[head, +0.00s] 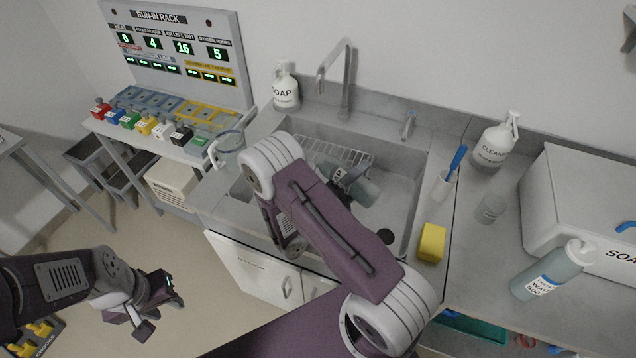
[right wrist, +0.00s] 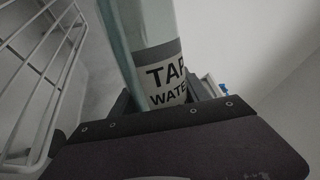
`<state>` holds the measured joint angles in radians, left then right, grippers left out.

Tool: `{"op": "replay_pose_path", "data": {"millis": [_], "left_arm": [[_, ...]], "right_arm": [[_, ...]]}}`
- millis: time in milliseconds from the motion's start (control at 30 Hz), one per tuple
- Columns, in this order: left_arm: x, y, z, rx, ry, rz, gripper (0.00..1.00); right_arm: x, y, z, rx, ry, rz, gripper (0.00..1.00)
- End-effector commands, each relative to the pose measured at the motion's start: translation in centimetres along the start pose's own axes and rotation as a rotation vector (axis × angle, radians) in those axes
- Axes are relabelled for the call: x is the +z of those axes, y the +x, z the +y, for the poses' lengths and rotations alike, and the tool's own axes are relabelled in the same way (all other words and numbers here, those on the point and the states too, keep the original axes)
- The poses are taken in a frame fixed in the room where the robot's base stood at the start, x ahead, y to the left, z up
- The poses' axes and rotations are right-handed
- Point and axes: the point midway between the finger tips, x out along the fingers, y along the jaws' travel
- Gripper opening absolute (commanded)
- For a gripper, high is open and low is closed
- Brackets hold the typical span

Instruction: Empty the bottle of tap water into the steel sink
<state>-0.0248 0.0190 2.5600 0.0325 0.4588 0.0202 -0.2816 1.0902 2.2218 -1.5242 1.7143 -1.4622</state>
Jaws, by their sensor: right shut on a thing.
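My right arm reaches over the steel sink (head: 403,188). My right gripper (head: 345,178) is shut on the tap water bottle (head: 362,190), a pale grey-green bottle that lies tipped over within the sink's outline. The right wrist view shows the bottle (right wrist: 146,25) and its "TAP WATER" label between the fingers. Its mouth and any flow of water cannot be made out. My left gripper (head: 152,308) hangs empty over the floor at the lower left, its fingers apart.
A wire rack (head: 335,152) is in the sink beside the bottle, under a tall faucet (head: 347,80). A soap bottle (head: 285,86) stands behind.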

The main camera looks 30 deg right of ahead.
Motion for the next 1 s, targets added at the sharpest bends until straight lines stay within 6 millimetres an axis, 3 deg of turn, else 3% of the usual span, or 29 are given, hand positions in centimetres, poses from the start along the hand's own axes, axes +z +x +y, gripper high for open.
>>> {"op": "replay_pose_path", "data": {"millis": [1000], "left_arm": [[-0.09,-0.83,0.02,0.0,0.0,0.0,0.36]], "right_arm": [[0.18,0.03,-0.19,0.0,-0.046,-0.007,0.03]]}}
